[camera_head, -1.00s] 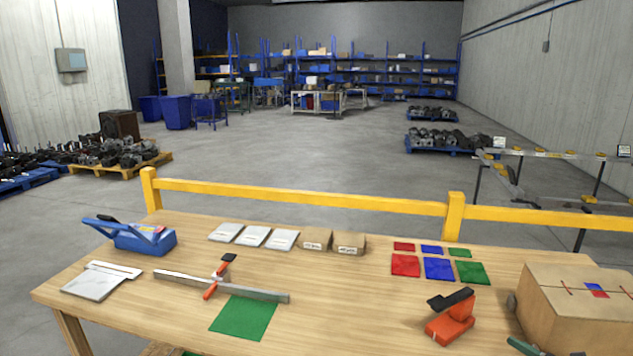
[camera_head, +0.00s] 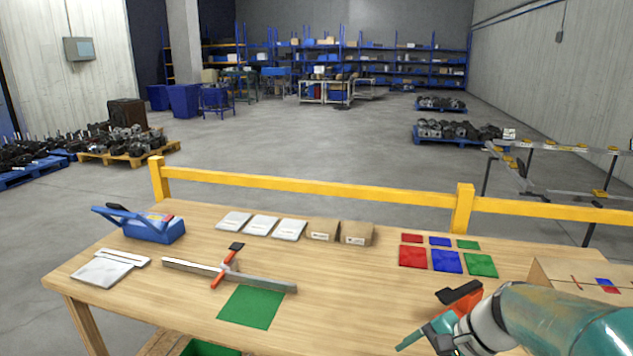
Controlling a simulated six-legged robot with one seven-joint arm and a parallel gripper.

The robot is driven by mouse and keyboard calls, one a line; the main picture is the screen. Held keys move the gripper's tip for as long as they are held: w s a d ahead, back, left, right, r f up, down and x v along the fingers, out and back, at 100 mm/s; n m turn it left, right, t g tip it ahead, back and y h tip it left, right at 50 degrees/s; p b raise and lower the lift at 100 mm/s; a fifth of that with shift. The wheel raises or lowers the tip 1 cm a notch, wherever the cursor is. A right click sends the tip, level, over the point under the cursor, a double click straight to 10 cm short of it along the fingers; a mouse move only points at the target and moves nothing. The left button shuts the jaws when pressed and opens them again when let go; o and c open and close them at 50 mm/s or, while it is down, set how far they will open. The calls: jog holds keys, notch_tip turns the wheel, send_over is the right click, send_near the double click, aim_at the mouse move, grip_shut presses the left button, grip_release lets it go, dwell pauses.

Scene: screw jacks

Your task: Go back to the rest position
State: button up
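My gripper (camera_head: 428,338) and forearm reach in from the lower right of the head view, low over the front right of the wooden table (camera_head: 345,290). One teal finger shows clearly; the other is hard to make out, so I cannot tell how far apart they are. An orange jack with a black end (camera_head: 466,294) stands right behind the gripper and is partly hidden by it; I cannot tell whether they touch. A blue jack (camera_head: 155,230) stands at the left rear of the table. An orange-handled clamp (camera_head: 228,266) lies with a long grey bar.
A green mat (camera_head: 250,307) lies front centre. White packs (camera_head: 261,225), small brown boxes (camera_head: 340,233) and coloured squares (camera_head: 446,260) line the back. A large carton (camera_head: 560,275) stands right, partly behind my arm. A yellow rail (camera_head: 310,187) runs behind the table.

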jog(key=s+a+r+n+t+h, duration=0.3)
jog(key=s+r+n+h, duration=0.3)
jog(key=s+n, duration=0.3)
jog(key=shift+s+r+n, duration=0.3)
jog(key=shift+s+n, duration=0.1)
jog(key=shift+n, duration=0.3)
